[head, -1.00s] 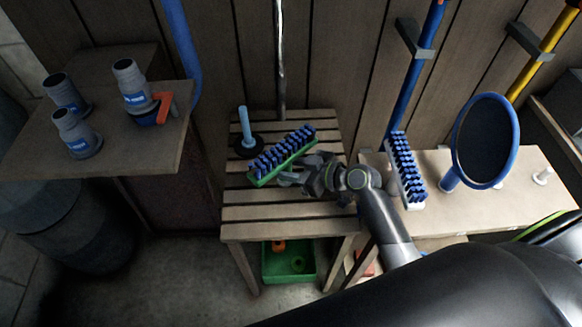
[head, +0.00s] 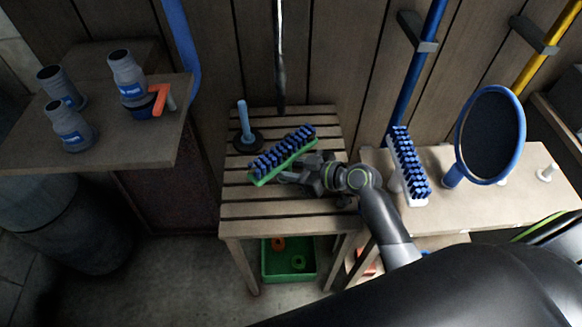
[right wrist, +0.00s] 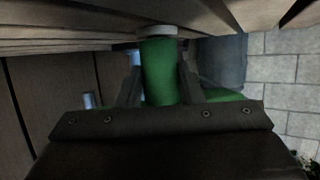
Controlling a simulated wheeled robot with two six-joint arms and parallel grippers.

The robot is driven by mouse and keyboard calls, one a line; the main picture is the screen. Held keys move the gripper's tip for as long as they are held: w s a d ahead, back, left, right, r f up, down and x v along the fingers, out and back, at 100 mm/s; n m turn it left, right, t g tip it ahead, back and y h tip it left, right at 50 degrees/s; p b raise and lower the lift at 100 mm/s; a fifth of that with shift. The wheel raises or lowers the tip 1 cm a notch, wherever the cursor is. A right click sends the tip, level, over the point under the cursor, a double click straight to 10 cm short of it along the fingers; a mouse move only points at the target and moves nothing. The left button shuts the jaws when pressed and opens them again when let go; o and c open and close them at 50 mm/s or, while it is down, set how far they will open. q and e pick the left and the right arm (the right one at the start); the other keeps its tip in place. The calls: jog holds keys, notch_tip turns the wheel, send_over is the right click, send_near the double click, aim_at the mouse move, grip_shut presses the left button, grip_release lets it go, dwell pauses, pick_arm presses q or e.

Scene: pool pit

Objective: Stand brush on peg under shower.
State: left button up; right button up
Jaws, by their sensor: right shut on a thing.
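The green brush with blue bristles (head: 284,156) is in my right gripper (head: 298,174), tilted over the slatted table, bristles up in the head view. Whether it touches the slats I cannot tell. In the right wrist view its green handle (right wrist: 158,72) is between the two fingers, with a pale end at the top. A light blue peg (head: 243,121) on a black round base stands at the table's back left, apart from the brush. A thin pipe (head: 281,60) runs down the wall behind the table; no shower head shows. My left gripper is not in view.
The slatted table (head: 270,210) has a green crate (head: 289,262) beneath it. A white brush with blue bristles (head: 410,168), a round blue mirror (head: 490,135) and a white peg (head: 546,173) are on the right bench. Several grey bottles (head: 128,78) stand on the left shelf.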

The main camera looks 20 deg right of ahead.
dwell(0.4)
jog(key=o, duration=1.7)
jog(key=shift+p+v, duration=0.65)
jog(key=shift+v, duration=4.85)
jog(key=shift+f, duration=0.1)
